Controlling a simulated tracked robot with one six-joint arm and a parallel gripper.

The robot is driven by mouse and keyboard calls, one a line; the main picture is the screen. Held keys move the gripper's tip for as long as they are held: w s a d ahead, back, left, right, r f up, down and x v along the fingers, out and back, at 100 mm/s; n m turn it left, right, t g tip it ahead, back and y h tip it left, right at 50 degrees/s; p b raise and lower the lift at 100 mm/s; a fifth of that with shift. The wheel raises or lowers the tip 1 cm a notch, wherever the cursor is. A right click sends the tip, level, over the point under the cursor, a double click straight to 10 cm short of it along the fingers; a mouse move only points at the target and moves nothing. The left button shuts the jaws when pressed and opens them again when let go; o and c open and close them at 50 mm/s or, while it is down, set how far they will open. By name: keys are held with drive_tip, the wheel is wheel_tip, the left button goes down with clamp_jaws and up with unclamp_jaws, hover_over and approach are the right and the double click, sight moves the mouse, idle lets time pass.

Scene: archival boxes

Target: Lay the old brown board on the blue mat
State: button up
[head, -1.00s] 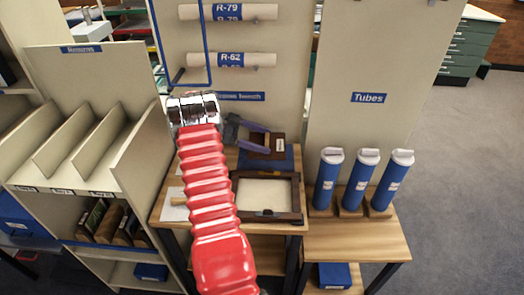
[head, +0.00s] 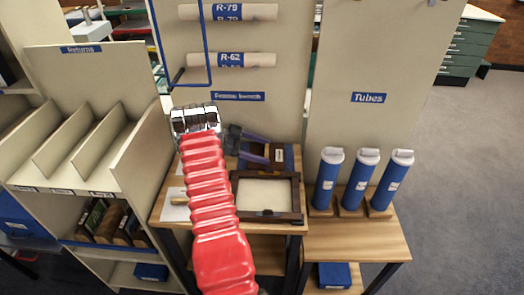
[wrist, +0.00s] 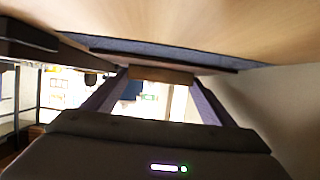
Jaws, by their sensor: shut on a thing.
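The old brown board (head: 279,163), dark with a white label, is held between the fingers of my gripper (head: 269,151). It is over the blue mat (head: 289,155), at the back of the wooden table. In the wrist view the board (wrist: 160,76) shows as a brown strip between my fingertips, right against the dark blue edge of the mat (wrist: 165,56). I cannot tell whether it rests fully on the mat. My gripper is shut on the board. The board and fingers hide part of the mat.
A dark wooden frame (head: 268,216) with a cream inside lies in front of the mat. Several blue tubes (head: 327,180) stand to the right. A tall panel (head: 270,130) rises behind the table. Divided shelves (head: 85,150) stand left.

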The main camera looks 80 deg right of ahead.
drive_tip(key=o, duration=1.1)
drive_tip(key=shift+f, duration=0.1)
drive_tip(key=shift+w, duration=0.1)
drive_tip(key=v, duration=0.7)
drive_tip(key=shift+w+r, duration=0.15)
drive_tip(key=shift+r, duration=0.05)
idle(0.4)
